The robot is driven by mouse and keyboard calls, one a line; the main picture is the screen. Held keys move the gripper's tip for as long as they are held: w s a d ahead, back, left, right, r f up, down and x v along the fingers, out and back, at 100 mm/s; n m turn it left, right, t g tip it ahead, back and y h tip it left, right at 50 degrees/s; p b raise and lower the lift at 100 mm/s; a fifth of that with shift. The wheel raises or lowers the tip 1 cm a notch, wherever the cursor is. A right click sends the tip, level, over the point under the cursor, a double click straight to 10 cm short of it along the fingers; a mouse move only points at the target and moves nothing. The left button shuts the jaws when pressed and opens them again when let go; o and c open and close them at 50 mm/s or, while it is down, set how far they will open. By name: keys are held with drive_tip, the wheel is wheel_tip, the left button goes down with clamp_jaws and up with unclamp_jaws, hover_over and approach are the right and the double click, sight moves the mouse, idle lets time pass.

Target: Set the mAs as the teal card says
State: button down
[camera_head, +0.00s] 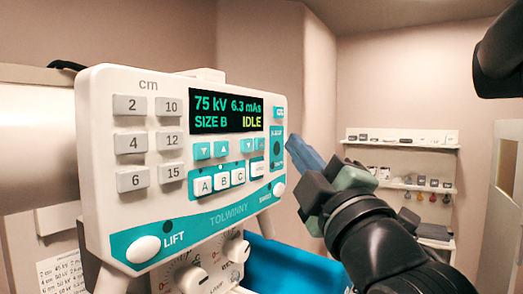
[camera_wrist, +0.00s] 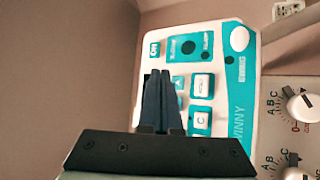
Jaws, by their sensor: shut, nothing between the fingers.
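The control panel (camera_head: 180,165) is white with a teal band. Its display (camera_head: 227,110) reads 75 kV, 6.3 mAs, SIZE B, IDLE. A row of small teal arrow keys (camera_head: 221,149) sits under the display, above white keys A, B and C (camera_head: 221,182). My gripper (camera_head: 291,143) is shut and empty, beside the panel's right edge. In the wrist view its dark blue fingers (camera_wrist: 157,76) overlap the panel's keys and hide some; I cannot tell whether they touch. I cannot make out a teal card; a white sheet with kV lines (camera_head: 62,273) is partly in view.
Grey number keys (camera_head: 130,105) fill the panel's left side. Round knobs (camera_head: 192,280) sit below the panel, and a blue bin (camera_head: 275,268) is behind them. Wall shelves with small items (camera_head: 402,138) stand at the back right.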

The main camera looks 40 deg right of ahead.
sight(260, 144)
drive_tip(key=shift+s+d+b, duration=0.2)
drive_tip(key=shift+s+d, duration=0.05)
drive_tip(key=shift+s, duration=0.35)
drive_tip(key=shift+s+d+b, duration=0.2)
drive_tip(key=shift+s, duration=0.35)
idle(1.7)
drive_tip(key=s+m, duration=0.1)
drive_tip(key=m, duration=0.4)
drive_tip(key=s+d+m, duration=0.1)
drive_tip(key=m, duration=0.5)
drive_tip(key=s+d+m, duration=0.1)
drive_tip(key=m, duration=0.4)
drive_tip(key=shift+s+f+m+t+y, duration=0.2)
drive_tip(key=shift+f+m+t+y, duration=0.1)
drive_tip(key=shift+t, duration=0.1)
drive_tip(key=shift+w+a, duration=0.1)
drive_tip(key=shift+w, duration=0.05)
drive_tip(key=w+a+p, duration=0.2)
drive_tip(key=w+a, duration=0.1)
drive_tip(key=w, duration=0.5)
drive_tip(key=shift+a+p, duration=0.15)
drive_tip(key=shift+p, duration=0.25)
idle(0.9)
